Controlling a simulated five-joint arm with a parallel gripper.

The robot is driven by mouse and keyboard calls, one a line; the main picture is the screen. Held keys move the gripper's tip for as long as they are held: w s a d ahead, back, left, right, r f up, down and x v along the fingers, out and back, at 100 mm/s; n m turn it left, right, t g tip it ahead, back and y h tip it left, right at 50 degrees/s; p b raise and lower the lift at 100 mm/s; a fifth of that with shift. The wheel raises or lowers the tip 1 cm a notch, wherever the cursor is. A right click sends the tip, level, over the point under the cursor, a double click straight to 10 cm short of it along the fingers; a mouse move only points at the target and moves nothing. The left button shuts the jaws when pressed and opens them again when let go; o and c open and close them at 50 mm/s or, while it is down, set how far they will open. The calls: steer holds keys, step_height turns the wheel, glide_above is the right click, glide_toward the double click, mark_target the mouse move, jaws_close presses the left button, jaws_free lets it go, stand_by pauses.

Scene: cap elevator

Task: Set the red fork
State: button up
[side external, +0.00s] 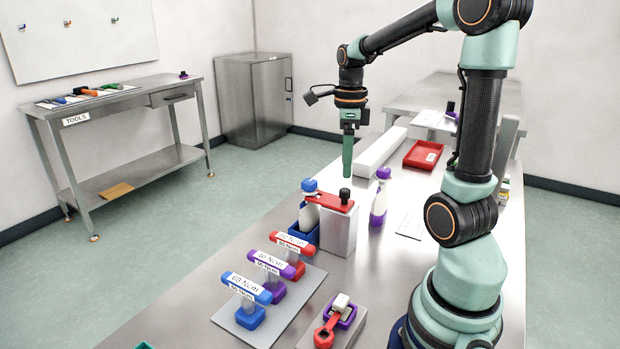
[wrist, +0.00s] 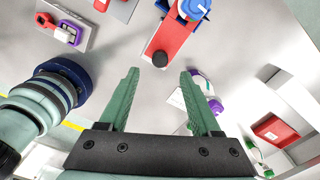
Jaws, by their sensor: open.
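The red fork (side external: 329,202) is a flat red bar on top of a grey block (side external: 340,232), with a black knob (side external: 345,195) on it. Its left end reaches a white bottle with a blue cap (side external: 309,186), which stands in a blue holder (side external: 307,224). The wrist view also shows the red fork (wrist: 176,38), the black knob (wrist: 160,59) and the blue cap (wrist: 195,8). My gripper (side external: 347,174) points down above the knob, apart from it. In the wrist view, my gripper (wrist: 161,73) is open and empty, the knob appearing between its fingertips.
Labelled T-handles in red (side external: 292,242), purple (side external: 272,264) and blue (side external: 246,288) stand on a plate in front. A red tray (side external: 423,154) lies farther back. A small stand (side external: 345,318) is nearest.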

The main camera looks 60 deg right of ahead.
mark_target(345, 189)
step_height(345, 189, down, 7)
steer(key=shift+r, duration=0.1)
stand_by(0.3)
jaws_close()
steer(key=shift+r, duration=0.1)
stand_by(1.2)
